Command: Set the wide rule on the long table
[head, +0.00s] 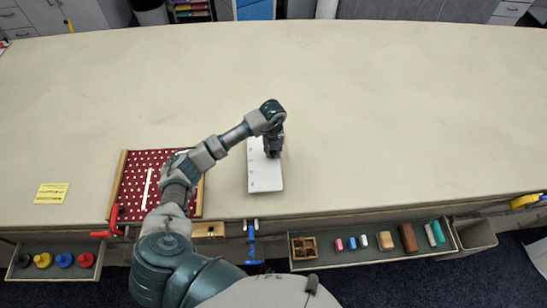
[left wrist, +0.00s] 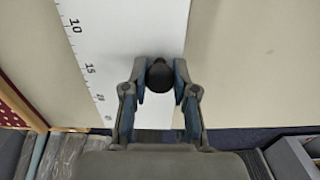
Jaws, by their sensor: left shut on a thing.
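The wide rule (head: 265,180) is a white board with marks along its left edge, in the middle of the long table (head: 390,110) near its front edge. In the left wrist view the rule (left wrist: 125,40) shows printed numbers 10 and 15 and a black knob (left wrist: 159,80). My left gripper (head: 272,152) is above the rule, with its fingers closed around the knob from both sides. The gripper hides part of the rule in the head view. I cannot tell whether the rule touches the cloth. My right gripper is not in view.
A red dotted board (head: 132,187) with wooden side rails lies left of the rule, partly under my arm. A yellow card (head: 51,193) lies farther left. Open trays with colored pieces (head: 385,241) hang along the front edge. The table's back and right are clear.

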